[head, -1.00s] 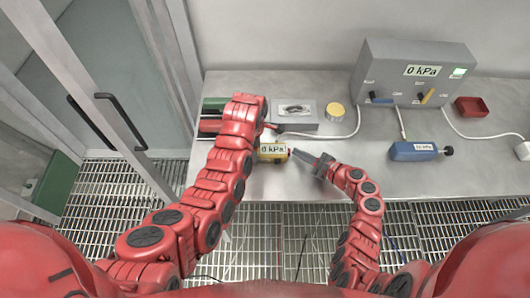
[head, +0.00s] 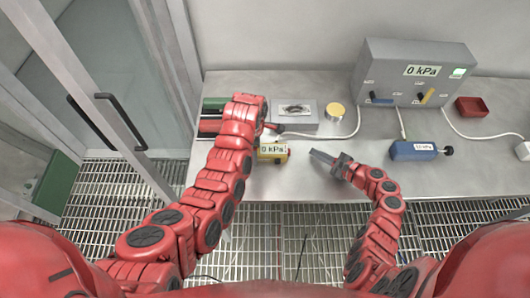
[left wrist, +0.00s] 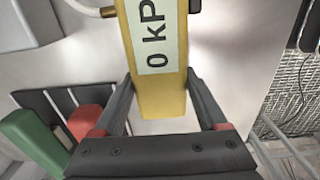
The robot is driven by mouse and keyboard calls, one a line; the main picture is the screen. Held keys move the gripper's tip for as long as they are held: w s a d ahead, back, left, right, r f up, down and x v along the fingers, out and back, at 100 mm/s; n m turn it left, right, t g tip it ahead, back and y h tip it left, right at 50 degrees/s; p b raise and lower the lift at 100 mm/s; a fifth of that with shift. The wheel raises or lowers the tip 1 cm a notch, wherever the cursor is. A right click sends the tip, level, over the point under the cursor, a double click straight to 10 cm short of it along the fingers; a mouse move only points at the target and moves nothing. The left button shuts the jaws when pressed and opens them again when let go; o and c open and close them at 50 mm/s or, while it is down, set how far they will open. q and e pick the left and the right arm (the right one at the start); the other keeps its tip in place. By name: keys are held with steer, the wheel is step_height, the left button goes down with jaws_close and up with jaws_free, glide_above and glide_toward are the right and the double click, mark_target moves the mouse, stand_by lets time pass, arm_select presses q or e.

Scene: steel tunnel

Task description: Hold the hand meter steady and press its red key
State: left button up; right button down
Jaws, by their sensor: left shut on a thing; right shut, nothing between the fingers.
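The yellow hand meter (head: 273,152) is near the front of the bench, its label reading 0 kPa. It also shows in the left wrist view (left wrist: 163,95), between the dark fingers of my left gripper (left wrist: 160,88), which is shut on it. In the head view my left forearm hides most of that gripper. A small reddish part, perhaps the red key, shows at the meter's right end (head: 289,150); I cannot make out its state. My right gripper (head: 313,154) is shut and empty, a short gap to the right of the meter.
A grey gauge box (head: 415,55) reading 0 kPa stands at the back right with cables.

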arm_select(q)
steer(key=o, duration=1.5)
step_height(320, 180, up, 12)
steer(key=shift+f, duration=0.1)
